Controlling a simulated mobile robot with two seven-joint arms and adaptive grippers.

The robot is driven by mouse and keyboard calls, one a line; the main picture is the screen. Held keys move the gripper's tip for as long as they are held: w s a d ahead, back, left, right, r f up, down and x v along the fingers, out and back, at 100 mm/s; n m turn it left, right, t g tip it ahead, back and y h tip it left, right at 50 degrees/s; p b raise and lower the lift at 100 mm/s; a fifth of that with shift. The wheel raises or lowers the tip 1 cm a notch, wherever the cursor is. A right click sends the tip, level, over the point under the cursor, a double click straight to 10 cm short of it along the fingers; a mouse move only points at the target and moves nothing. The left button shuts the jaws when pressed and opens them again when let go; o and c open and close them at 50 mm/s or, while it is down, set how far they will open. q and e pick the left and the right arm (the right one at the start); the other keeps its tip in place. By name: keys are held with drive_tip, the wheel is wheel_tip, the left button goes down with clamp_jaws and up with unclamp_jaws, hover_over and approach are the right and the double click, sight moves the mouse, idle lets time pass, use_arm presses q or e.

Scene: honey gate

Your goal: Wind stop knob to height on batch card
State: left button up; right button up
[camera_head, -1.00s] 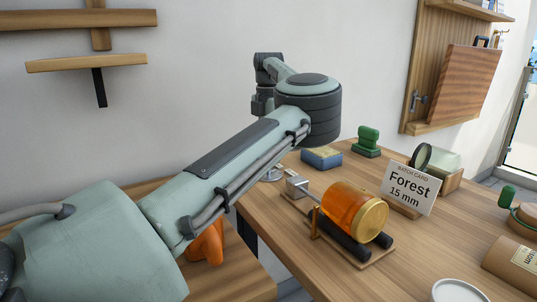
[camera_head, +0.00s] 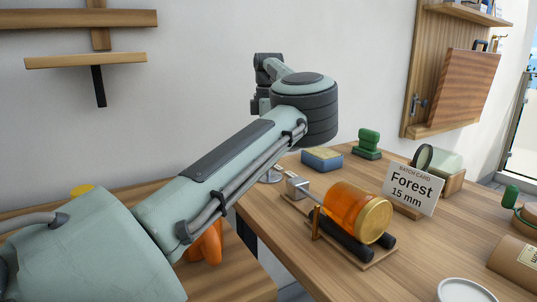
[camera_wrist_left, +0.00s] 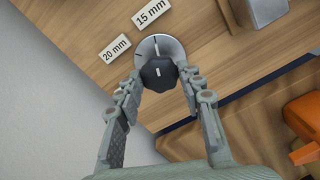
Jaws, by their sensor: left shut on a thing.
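The stop knob (camera_wrist_left: 158,73) is dark and faceted with a white mark, on a silver dial disc (camera_wrist_left: 172,48) with dark ticks. My left gripper (camera_wrist_left: 160,82) is shut on the knob, one finger on each side. The white mark points up in the wrist view, roughly in line with the tick towards the "15 mm" label (camera_wrist_left: 151,12). The "20 mm" label (camera_wrist_left: 115,48) lies to its left. The batch card (camera_head: 411,188) reads "Forest 15 mm". In the head view my left arm hides the gripper and knob; part of the disc (camera_head: 270,177) shows.
An orange object (camera_head: 207,246) is below my arm.

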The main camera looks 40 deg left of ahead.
idle(0.4)
use_arm(q)
drive_tip(key=o, duration=1.1)
drive_tip(key=shift+o, duration=0.2)
drive_tip(key=shift+r, duration=0.1)
wheel_tip(320, 180, up, 12)
